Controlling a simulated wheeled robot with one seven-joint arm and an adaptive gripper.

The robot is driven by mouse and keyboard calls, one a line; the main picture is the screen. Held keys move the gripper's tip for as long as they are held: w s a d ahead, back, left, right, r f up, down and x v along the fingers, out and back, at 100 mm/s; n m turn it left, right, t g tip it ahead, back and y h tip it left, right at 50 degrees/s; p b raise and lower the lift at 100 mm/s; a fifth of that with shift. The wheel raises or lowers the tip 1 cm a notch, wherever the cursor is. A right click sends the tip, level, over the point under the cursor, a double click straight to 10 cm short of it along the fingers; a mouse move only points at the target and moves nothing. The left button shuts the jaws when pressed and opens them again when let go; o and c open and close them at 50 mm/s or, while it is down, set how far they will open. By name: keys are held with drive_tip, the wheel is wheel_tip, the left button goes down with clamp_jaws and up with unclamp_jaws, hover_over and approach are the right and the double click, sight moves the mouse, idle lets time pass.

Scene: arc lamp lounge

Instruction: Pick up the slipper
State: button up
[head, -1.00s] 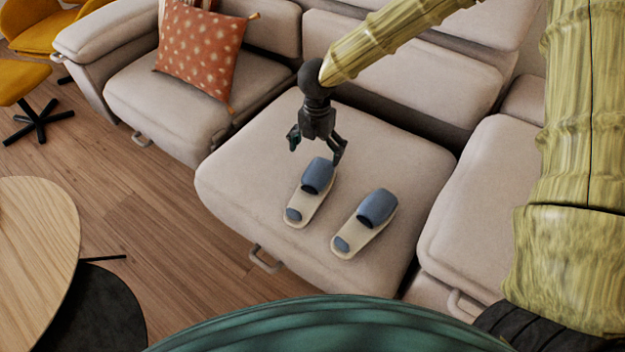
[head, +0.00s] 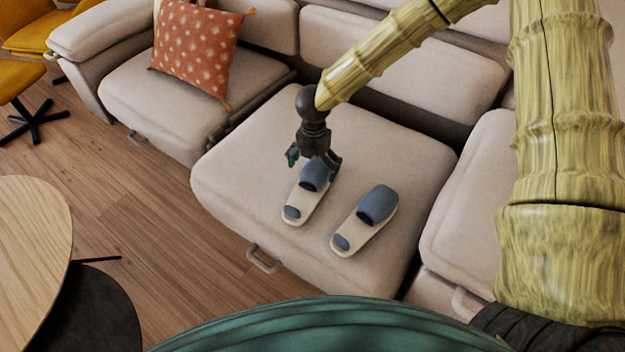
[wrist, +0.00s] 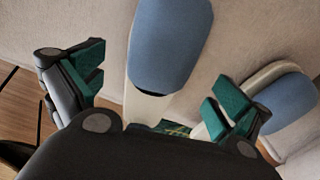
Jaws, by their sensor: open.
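Two slippers with cream soles and blue-grey straps lie side by side on the beige sofa seat (head: 255,165). My gripper (head: 313,167) is open over the left slipper (head: 300,203), at its strap end. In the wrist view the left slipper (wrist: 170,45) shows between the two spread fingers of my gripper (wrist: 155,90), which have green pads. I cannot tell whether the fingers touch it. The right slipper (head: 365,219) lies apart, and it also shows in the wrist view (wrist: 290,100) beyond the right finger. The gripper hides part of the left slipper's sole in the wrist view.
An orange dotted cushion (head: 195,50) leans on the sofa's left seat. The sofa backrest (head: 400,70) rises behind my gripper. A round wooden table (head: 30,250) stands at left, with yellow seating (head: 40,30) at the far left. Bare seat surrounds the slippers.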

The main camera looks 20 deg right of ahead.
wheel_tip(320, 180, down, 2)
drive_tip(key=shift+f, duration=0.1)
drive_tip(key=shift+c, duration=0.2)
drive_tip(key=shift+s, duration=0.1)
drive_tip(key=c, duration=0.9)
drive_tip(key=shift+c, duration=0.2)
